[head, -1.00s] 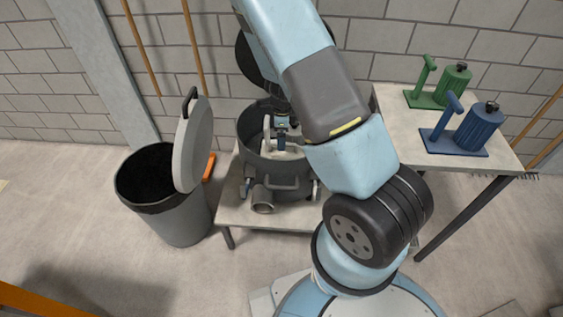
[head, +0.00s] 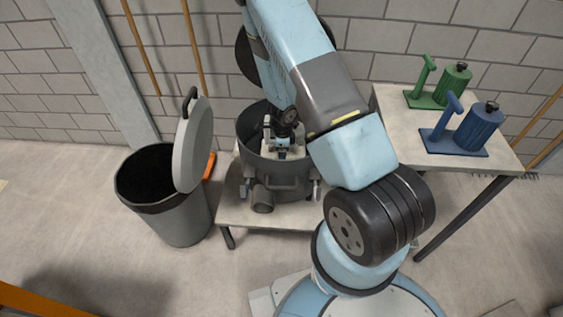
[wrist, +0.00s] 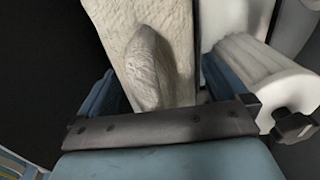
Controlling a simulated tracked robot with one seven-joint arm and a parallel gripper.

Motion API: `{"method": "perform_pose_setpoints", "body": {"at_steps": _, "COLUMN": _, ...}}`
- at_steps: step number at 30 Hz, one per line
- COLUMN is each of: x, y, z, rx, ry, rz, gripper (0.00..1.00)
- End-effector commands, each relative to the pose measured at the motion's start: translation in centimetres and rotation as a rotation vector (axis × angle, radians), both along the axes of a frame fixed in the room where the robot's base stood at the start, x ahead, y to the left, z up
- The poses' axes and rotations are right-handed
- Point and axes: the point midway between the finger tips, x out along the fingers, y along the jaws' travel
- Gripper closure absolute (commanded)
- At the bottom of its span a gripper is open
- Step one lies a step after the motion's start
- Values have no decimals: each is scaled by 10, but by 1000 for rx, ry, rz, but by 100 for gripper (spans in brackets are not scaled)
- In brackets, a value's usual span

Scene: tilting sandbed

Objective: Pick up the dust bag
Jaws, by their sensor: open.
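The dust bag (wrist: 145,50) shows in the wrist view as a pale, wrinkled fabric shape with a raised fold, at the top middle. My gripper (wrist: 163,86) is open, with one blue finger on each side of the bag's near part. I cannot tell whether the fingers touch it. In the head view my gripper (head: 283,151) reaches down into the open grey drum (head: 270,168) on a low table. My arm and gripper hide most of the drum's inside there, and the bag is too small to make out clearly.
A white part (wrist: 270,75) stands close to the right finger in the wrist view. A grey bin (head: 180,218) with its lid (head: 193,145) raised stands left of the drum. A green canister (head: 453,85) and a blue canister (head: 478,127) stand on the right table (head: 400,125).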

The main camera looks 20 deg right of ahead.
Motion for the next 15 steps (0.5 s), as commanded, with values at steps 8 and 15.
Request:
{"method": "perform_pose_setpoints", "body": {"at_steps": 8, "x": 0, "y": 0, "z": 0, "rx": 0, "ry": 0, "rz": 1, "gripper": 11}}
{"method": "perform_pose_setpoints", "body": {"at_steps": 15, "x": 0, "y": 0, "z": 0, "rx": 0, "ry": 0, "rz": 1, "gripper": 34}}
